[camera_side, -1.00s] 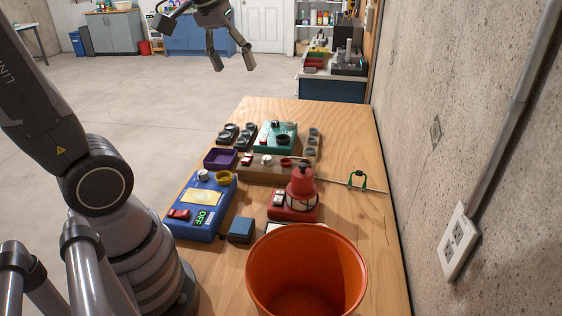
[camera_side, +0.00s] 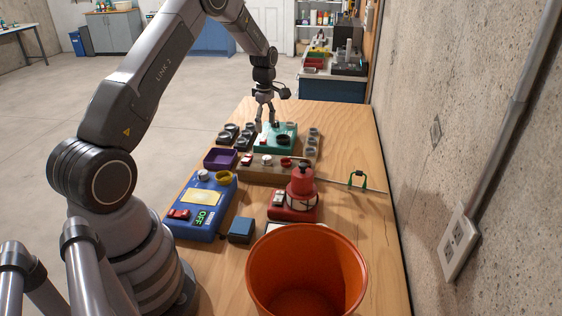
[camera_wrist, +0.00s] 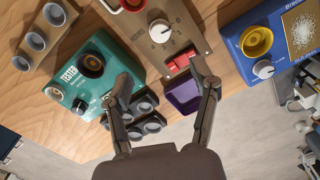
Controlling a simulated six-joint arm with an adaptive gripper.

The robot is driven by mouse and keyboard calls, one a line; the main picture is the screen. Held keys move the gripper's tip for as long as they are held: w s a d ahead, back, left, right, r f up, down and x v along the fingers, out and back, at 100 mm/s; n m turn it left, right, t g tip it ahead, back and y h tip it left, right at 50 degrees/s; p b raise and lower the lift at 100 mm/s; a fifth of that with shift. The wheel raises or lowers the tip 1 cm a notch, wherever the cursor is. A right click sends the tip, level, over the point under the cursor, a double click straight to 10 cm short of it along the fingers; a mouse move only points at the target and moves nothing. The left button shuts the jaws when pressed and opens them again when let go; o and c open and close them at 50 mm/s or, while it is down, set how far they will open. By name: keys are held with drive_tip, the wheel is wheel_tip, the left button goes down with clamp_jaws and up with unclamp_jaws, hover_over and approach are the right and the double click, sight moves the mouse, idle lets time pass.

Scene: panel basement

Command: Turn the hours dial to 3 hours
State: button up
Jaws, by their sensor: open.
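Another pale knob (camera_wrist: 263,68) is on the blue box (camera_wrist: 236,33). The teal tester box (camera_wrist: 128,52) has a dark round knob (camera_wrist: 92,65). My gripper (camera_side: 266,124) is open and empty, pointing down by the teal box. In the wrist view its fingers (camera_wrist: 162,88) are spread, the left one overlapping the teal box.
Red switches (camera_wrist: 181,60) and a purple tray (camera_wrist: 183,97) lie near the fingers. Dark cups (camera_wrist: 146,116) stand beside the teal box. A red device (camera_side: 293,208) and an orange bucket (camera_side: 307,275) stand nearer the side camera. The right of the table is mostly clear.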

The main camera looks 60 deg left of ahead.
sight(267, 157)
wheel_tip(267, 157, down, 12)
drive_tip(key=shift+r, duration=0.1)
drive_tip(key=shift+c, duration=0.2)
clamp_jaws()
idle(0.4)
